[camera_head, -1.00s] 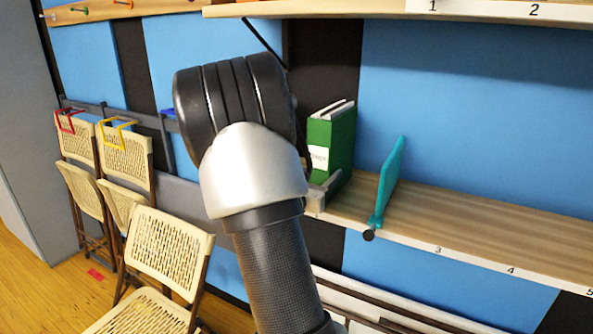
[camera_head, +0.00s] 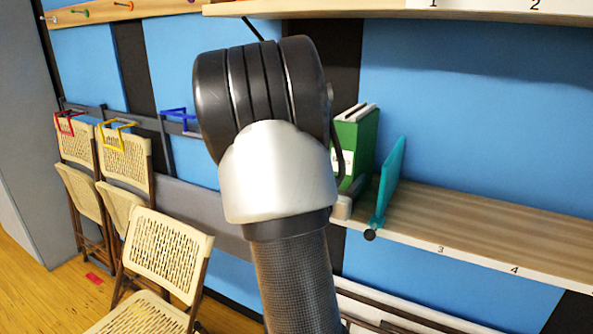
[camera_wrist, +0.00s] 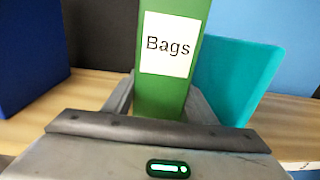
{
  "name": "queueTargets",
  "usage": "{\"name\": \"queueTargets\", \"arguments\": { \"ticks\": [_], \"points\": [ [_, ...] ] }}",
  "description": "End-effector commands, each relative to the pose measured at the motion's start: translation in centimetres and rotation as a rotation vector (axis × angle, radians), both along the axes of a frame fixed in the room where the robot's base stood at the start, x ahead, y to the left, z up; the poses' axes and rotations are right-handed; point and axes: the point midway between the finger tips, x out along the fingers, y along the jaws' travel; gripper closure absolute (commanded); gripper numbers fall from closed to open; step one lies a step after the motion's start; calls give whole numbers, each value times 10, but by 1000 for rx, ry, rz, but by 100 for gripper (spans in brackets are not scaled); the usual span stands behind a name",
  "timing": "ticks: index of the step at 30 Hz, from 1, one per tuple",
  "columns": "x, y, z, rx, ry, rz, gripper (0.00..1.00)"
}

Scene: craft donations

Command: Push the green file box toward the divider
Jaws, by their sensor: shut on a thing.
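The green file box (camera_head: 358,135) stands upright on the lower shelf, partly hidden by my arm in the head view. In the wrist view it (camera_wrist: 162,100) is straight ahead, with a white "Bags" label on its spine. My gripper (camera_wrist: 160,103) has a finger on each side of the box's lower part and is shut on it. In the head view only a bit of my gripper (camera_head: 343,207) shows. The teal divider (camera_head: 390,180) stands just right of the box. In the wrist view the divider (camera_wrist: 235,82) is close behind the right finger; I cannot tell if they touch.
A dark blue box (camera_wrist: 28,58) stands left of the green box in the wrist view. The shelf (camera_head: 470,222) right of the divider is clear. An upper shelf (camera_head: 400,12) overhangs. Folding chairs (camera_head: 165,250) stand at the left.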

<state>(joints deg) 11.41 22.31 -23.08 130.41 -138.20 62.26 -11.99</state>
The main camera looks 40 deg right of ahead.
Motion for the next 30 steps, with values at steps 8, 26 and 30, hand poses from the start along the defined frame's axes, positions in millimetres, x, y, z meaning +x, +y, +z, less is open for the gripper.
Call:
{"name": "queueTargets", "arguments": {
  "ticks": [8, 26, 30],
  "points": [
    [-17, -7, 0, -2, -2, -2, 75],
    [-31, -13, 1, -1, -1, -1, 75],
    [-31, -13, 1, -1, -1, -1, 75]
  ]
}}
